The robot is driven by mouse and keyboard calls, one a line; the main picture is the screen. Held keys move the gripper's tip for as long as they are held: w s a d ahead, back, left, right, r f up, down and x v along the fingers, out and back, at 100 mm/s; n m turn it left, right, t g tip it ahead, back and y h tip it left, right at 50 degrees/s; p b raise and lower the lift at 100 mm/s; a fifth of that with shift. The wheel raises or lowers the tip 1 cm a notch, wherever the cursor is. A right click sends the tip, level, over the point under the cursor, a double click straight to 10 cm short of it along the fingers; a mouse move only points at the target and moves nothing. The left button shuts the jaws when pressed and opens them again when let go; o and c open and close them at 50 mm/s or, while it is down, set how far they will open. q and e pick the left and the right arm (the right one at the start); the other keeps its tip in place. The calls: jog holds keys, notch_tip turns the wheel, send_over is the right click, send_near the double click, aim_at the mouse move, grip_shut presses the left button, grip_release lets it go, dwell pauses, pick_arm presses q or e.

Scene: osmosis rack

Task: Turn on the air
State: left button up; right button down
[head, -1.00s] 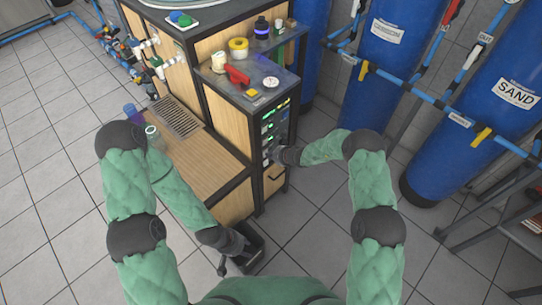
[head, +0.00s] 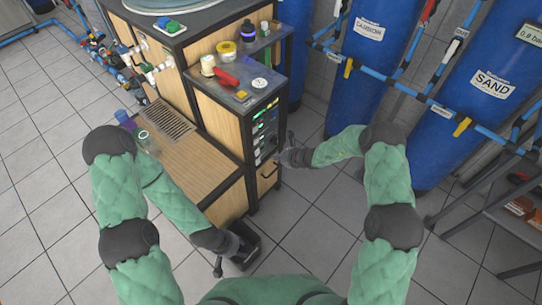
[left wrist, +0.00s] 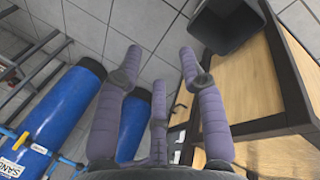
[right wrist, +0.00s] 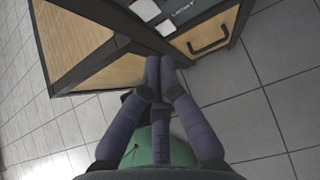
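The control panel (head: 265,130) is on the narrow front of the wood-and-black cabinet, with lit green indicators at the top and pale switches below. My right gripper (head: 285,157) is just right of the panel's lower part, apparently apart from it. In the right wrist view its fingers (right wrist: 160,85) are drawn together with nothing visible between them. White switches (right wrist: 147,10) and a partly cut-off label show above them. My left gripper (head: 236,250) is low, by a black bin. In the left wrist view its fingers (left wrist: 158,85) are spread and empty. No air label is readable.
A drawer with a black handle (right wrist: 208,40) lies under the panel. The black bin (left wrist: 225,25) stands by the lower wooden cabinet. Blue tanks (head: 485,80) with pipes stand at the right. A red tool (head: 224,78) lies on the cabinet top. The tiled floor between is clear.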

jog(key=shift+p+v, duration=0.35)
jog(key=shift+v, duration=1.45)
jog(key=shift+a, duration=0.1)
